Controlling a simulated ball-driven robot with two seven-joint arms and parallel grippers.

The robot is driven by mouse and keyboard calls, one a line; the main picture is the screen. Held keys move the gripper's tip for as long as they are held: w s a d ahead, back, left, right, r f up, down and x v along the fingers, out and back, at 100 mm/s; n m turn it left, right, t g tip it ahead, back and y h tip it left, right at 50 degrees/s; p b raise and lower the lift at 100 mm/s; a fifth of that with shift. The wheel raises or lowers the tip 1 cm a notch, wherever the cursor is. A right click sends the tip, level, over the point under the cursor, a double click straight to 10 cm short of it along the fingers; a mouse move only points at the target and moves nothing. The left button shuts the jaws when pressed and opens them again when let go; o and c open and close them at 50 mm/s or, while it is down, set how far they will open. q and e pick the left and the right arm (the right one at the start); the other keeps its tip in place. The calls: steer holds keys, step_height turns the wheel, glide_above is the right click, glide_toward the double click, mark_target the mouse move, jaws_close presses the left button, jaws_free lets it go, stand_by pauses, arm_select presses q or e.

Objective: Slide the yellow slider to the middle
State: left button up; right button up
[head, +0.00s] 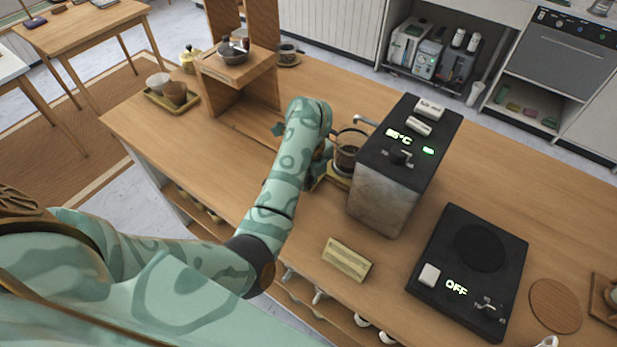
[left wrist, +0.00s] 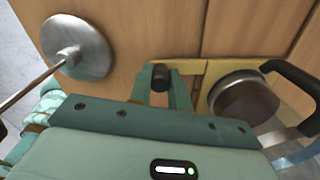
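The yellow slider (head: 338,181) is a flat yellow piece under a glass jug (head: 347,156), beside the tall black-topped machine. Its yellow surface also shows in the left wrist view (left wrist: 194,75), partly hidden by my finger and a round metal-looking vessel. A short dark knob (left wrist: 161,77) stands at the slider. My left gripper (left wrist: 161,88) has a teal finger on each side of this knob, with little or no gap, and looks shut on it. In the head view my left forearm hides the gripper and much of the slider. My right gripper is not in view.
The boxy machine (head: 390,185) stands right of the jug. A black hot plate (head: 470,270) reading OFF is farther right. A wooden stand (head: 240,85) holds a metal bowl. A cream label block (head: 346,260) lies near the front edge. A metal disc (left wrist: 78,45) with a rod is close by.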

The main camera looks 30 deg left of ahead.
arm_select(q)
jaws_close()
steer(key=shift+a, duration=0.1)
steer(key=shift+a, duration=0.25)
steer(key=a, duration=0.5)
steer(key=w+a+b, duration=0.1)
steer(key=a, duration=0.5)
steer(key=w+a+b, duration=0.1)
steer(key=a, duration=0.5)
steer(key=shift+w+a, duration=0.15)
steer(key=shift+w, duration=0.1)
steer(key=o, duration=0.8)
jaws_free()
steer(key=shift+r, duration=0.1)
